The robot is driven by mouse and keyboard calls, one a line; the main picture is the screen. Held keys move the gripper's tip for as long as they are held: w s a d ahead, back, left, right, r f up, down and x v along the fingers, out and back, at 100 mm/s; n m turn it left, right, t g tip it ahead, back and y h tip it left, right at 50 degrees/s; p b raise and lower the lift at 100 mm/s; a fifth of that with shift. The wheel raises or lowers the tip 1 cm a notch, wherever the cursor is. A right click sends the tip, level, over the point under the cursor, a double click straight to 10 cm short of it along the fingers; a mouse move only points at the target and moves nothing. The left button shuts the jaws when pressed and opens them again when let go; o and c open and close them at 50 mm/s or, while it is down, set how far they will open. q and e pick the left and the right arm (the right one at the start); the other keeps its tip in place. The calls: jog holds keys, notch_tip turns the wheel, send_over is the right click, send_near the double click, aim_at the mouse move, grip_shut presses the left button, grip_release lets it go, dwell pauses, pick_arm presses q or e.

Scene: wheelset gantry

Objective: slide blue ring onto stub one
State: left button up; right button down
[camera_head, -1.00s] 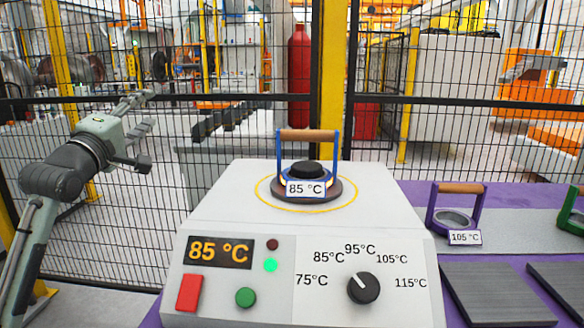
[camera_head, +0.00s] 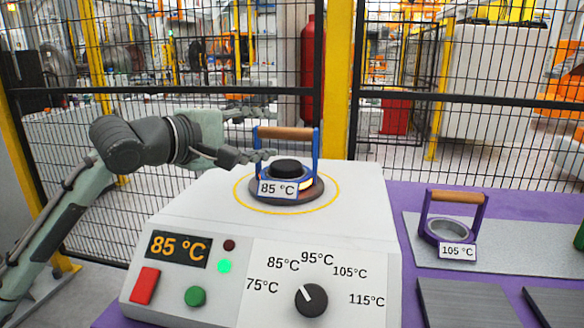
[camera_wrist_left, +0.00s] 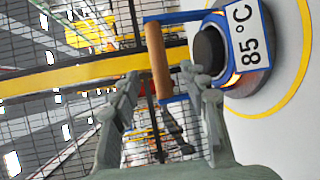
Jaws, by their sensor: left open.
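The blue ring (camera_head: 315,150) sits on the heater's round black plate around a black core. It has a wooden handle (camera_head: 285,133) and an "85 °C" tag, which also shows in the left wrist view (camera_wrist_left: 245,45). My left gripper (camera_head: 262,134) is open at the left end of the handle. In the left wrist view the wooden handle (camera_wrist_left: 158,60) lies just beyond and between the open fingertips (camera_wrist_left: 166,85). I cannot tell whether they touch it. Stub one is not in view. My right gripper is not in view.
The heater (camera_head: 215,215) shows 85 °C with a green light lit. A purple ring (camera_head: 480,220) tagged "105 °C" stands on a grey plate at right. A green piece shows at the right edge. A mesh fence (camera_head: 210,110) with yellow posts stands behind.

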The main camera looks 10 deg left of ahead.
aim_at(283, 133)
pick_arm(q)
jog(key=shift+d+p+x, duration=0.2)
jog(key=shift+x, duration=1.25)
jog(key=shift+d+p+x, duration=0.15)
jog(key=shift+x, duration=1.3)
jog(key=shift+s, duration=0.2)
grip_shut()
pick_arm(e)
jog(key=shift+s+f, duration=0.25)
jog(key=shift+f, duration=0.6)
pick_arm(q)
jog(key=shift+r, duration=0.15)
